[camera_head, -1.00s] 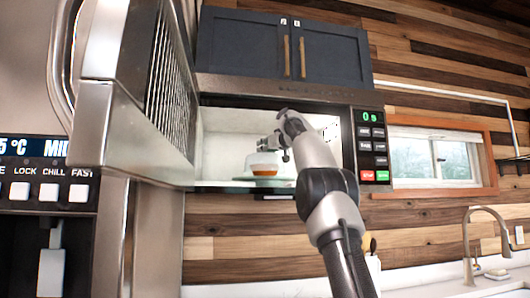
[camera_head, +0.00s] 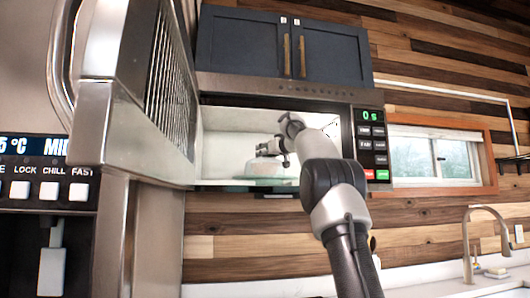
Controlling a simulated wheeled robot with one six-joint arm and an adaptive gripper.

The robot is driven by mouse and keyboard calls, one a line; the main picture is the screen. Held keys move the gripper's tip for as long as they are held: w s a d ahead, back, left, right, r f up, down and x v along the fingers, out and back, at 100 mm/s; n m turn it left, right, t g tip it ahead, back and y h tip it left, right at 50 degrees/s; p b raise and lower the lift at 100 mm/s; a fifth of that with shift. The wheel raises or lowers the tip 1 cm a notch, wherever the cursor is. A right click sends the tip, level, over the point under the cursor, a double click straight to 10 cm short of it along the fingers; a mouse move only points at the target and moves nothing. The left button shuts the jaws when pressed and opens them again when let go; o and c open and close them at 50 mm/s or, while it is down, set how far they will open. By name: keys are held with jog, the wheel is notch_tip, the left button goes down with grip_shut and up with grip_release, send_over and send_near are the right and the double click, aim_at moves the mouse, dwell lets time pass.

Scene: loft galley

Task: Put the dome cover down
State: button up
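The dome cover (camera_head: 264,169) shows as a pale, rounded, translucent shape low inside the open microwave (camera_head: 225,150). It appears to sit at or very near the cavity floor. My gripper (camera_head: 266,149) is inside the cavity, just above the top of the dome. Its fingers are small and dark here, and I cannot tell whether they touch or grip the cover. The orange-banded item seen earlier at this spot does not show now; the pale shape is where it was.
The microwave door (camera_head: 135,90) stands open on the left. The control panel (camera_head: 372,145) is right of the cavity, close to my arm. Dark cabinets (camera_head: 285,45) are above. A sink faucet (camera_head: 485,240) is at the far right.

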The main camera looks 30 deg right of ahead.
dwell(0.3)
jog(key=shift+r, duration=0.5)
jog(key=s+d, duration=0.1)
jog(key=s, duration=1.1)
jog(key=s+a+f+g, duration=0.4)
jog(key=s+a+f, duration=0.35)
jog(key=f, duration=0.35)
jog(key=s+a+f+g, duration=0.3)
jog(key=s+a+f, duration=0.3)
jog(key=s+f, duration=0.45)
jog(key=s+f+g+h, duration=0.1)
jog(key=s+f+g, duration=0.2)
jog(key=s+f, duration=0.8)
jog(key=s+f+m+g, duration=0.1)
jog(key=s+f+g, duration=0.2)
jog(key=s+f, duration=0.8)
notch_tip(320, 180, down, 5)
jog(key=shift+s+a+f+g+h, duration=0.1)
jog(key=shift+s+a+g+h, duration=0.2)
jog(key=shift+a+g+h, duration=0.15)
